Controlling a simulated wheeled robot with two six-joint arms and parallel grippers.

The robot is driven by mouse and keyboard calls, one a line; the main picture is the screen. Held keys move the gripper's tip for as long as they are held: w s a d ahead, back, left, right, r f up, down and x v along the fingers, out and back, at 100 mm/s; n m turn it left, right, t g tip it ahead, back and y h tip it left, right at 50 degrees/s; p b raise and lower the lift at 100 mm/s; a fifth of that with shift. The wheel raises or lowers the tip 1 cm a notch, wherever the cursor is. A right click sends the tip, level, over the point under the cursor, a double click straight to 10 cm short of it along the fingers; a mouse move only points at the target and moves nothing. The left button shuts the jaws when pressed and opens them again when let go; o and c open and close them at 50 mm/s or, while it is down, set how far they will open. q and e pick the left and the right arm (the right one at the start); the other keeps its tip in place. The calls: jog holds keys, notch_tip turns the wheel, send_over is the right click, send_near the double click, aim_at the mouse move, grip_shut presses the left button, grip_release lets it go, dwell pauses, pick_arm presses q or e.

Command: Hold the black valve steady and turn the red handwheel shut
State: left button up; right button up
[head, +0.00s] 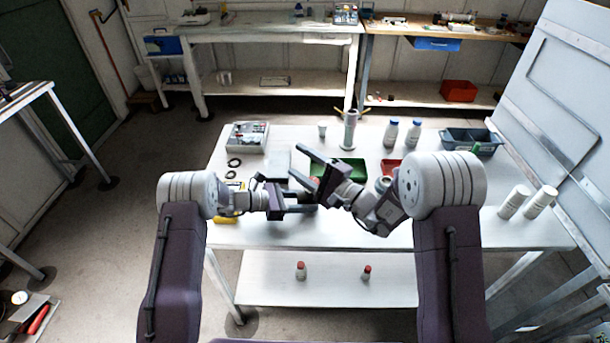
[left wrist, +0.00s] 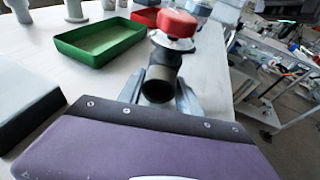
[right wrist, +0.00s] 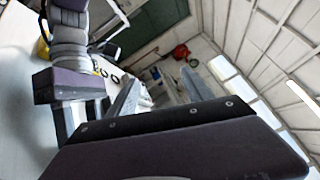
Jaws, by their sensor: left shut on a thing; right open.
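The black valve (left wrist: 160,84) shows in the left wrist view, its open round end facing the camera. The red handwheel (left wrist: 177,23) sits on its far upper part. My left gripper (head: 296,196) is shut on the valve body, with one finger on each side. In the head view the valve is mostly hidden by the grippers; a bit of red shows between them. My right gripper (head: 297,161) is open and empty, above and close to my left gripper. In the right wrist view its fingers (right wrist: 160,92) are spread, with no handwheel visible between them.
A green tray (head: 348,168) and a red bin (head: 391,166) lie behind the grippers on the white table (head: 400,238). A grey cylinder (head: 350,130), bottles (head: 391,132) and a grey-blue crate (head: 472,140) stand farther back. White bottles (head: 513,201) stand at the right.

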jog(key=s+d+f+m+t+h, duration=0.15)
jog(key=s+d+f+m, duration=0.25)
jog(key=d+f+m, duration=0.85)
jog(key=w+a+r+m, duration=0.3)
jog(key=w+a, duration=0.5)
jog(key=a, duration=0.3)
jog(key=shift+w+a+r+h, duration=0.25)
jog(key=shift+w+a+h, duration=0.05)
jog(key=shift+a+h, duration=0.15)
jog(key=shift+d+g, duration=0.1)
jog(key=shift+g, duration=0.15)
grip_shut()
jog(key=shift+w+d+m+t+h, duration=0.1)
jog(key=shift+d+m+t+h, duration=0.05)
jog(key=shift+m+t+h, duration=0.7)
